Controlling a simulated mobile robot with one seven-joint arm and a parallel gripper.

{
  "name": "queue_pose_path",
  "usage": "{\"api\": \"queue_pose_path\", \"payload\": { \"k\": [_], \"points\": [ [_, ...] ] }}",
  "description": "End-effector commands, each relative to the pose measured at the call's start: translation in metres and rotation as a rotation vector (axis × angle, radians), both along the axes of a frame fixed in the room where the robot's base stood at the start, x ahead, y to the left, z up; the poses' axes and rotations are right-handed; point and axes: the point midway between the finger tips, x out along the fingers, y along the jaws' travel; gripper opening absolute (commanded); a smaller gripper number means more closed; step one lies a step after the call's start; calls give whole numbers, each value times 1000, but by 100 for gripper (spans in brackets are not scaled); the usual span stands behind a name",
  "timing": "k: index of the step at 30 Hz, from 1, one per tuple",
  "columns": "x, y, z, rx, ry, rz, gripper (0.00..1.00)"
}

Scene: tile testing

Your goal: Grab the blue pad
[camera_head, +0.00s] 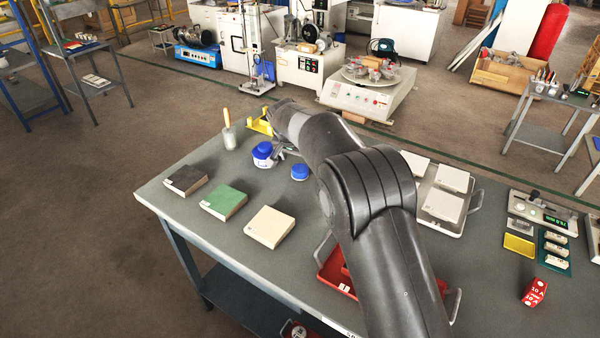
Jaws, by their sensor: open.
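A small, low, round blue piece (300,173) lies on the grey-topped table, just left of my arm; it is the thing here that looks most like the blue pad. A white jar with a blue lid (263,154) stands to its left and a little farther back. My arm reaches over the table from the bottom right, with its wrist above the far edge. My gripper (278,154) shows only in small part below the wrist, beside the jar. It is open and apart from the round blue piece. Its fingertips are hard to make out.
Dark, green and cream tiles (270,228) lie along the left of the table (160,195). A tool in a grey cup (229,138) and a yellow holder (261,124) stand at the back. A red tray (333,272) and a white-tile tray (441,222) flank my arm.

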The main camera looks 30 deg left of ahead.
Motion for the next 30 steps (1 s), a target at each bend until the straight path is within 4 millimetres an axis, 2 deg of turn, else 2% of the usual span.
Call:
{"api": "queue_pose_path", "payload": {
  "k": [1,8,15,23,30],
  "points": [
    [3,0,-8,-1,1,0,76],
    [8,3,-24,1,0,0,76],
    [20,8,-57,0,0,-1,76],
    [22,8,-63,1,0,-1,76],
    [22,8,-63,1,-1,0,58]
  ]
}}
